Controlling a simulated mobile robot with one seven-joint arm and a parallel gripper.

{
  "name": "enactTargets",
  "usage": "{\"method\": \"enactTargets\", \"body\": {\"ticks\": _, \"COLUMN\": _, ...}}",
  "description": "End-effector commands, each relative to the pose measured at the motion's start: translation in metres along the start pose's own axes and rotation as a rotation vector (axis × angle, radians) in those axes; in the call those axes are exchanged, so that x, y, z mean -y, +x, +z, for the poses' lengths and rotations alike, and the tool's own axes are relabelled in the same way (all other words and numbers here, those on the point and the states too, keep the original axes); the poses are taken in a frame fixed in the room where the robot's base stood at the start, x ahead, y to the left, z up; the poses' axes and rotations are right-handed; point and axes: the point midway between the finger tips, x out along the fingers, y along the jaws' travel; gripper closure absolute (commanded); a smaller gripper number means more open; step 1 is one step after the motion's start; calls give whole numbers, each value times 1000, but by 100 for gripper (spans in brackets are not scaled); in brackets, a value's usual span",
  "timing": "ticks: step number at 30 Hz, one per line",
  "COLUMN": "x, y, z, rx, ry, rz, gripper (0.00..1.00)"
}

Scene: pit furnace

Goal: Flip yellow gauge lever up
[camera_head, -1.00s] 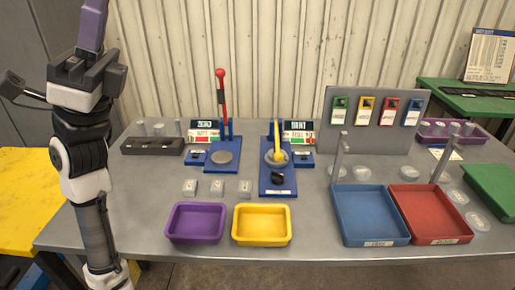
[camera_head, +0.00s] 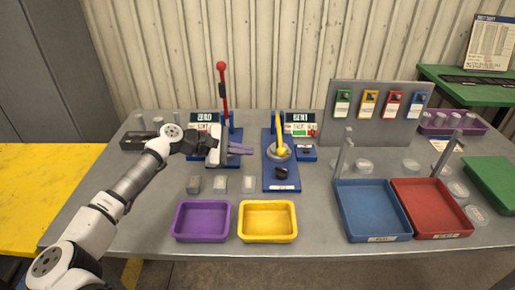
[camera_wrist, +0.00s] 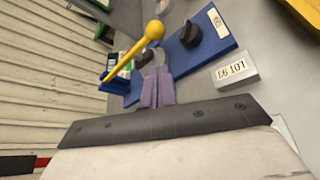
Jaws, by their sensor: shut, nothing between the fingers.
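The yellow gauge lever (camera_head: 281,136) is on a blue base (camera_head: 281,185) in the middle of the table. It slants down towards the front, its ball knob over a round grey pad. In the wrist view the yellow lever (camera_wrist: 130,56) crosses just beyond the fingertips, knob at the upper end. My gripper (camera_head: 248,150) is shut and empty, just left of the yellow lever and pointing at it. Its purple fingers also show in the wrist view (camera_wrist: 157,88). They appear apart from the lever.
A red lever (camera_head: 224,90) stands upright behind my gripper, its blue base mostly hidden. A black knob (camera_head: 282,173) is in front of the yellow lever. Small grey blocks (camera_head: 220,185), a purple tray (camera_head: 202,220) and a yellow tray (camera_head: 267,221) lie nearer the front.

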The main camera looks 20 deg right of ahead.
Motion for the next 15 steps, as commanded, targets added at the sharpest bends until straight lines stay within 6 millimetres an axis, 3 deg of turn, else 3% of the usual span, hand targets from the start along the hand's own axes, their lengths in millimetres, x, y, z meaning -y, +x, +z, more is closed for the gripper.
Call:
{"method": "enactTargets", "body": {"ticks": 9, "x": -3, "y": 57, "z": 6, "rx": 5, "ry": -1, "rz": -1, "gripper": 100}}
{"method": "enactTargets", "body": {"ticks": 15, "x": -2, "y": 83, "z": 4, "rx": 5, "ry": -1, "rz": 2, "gripper": 100}}
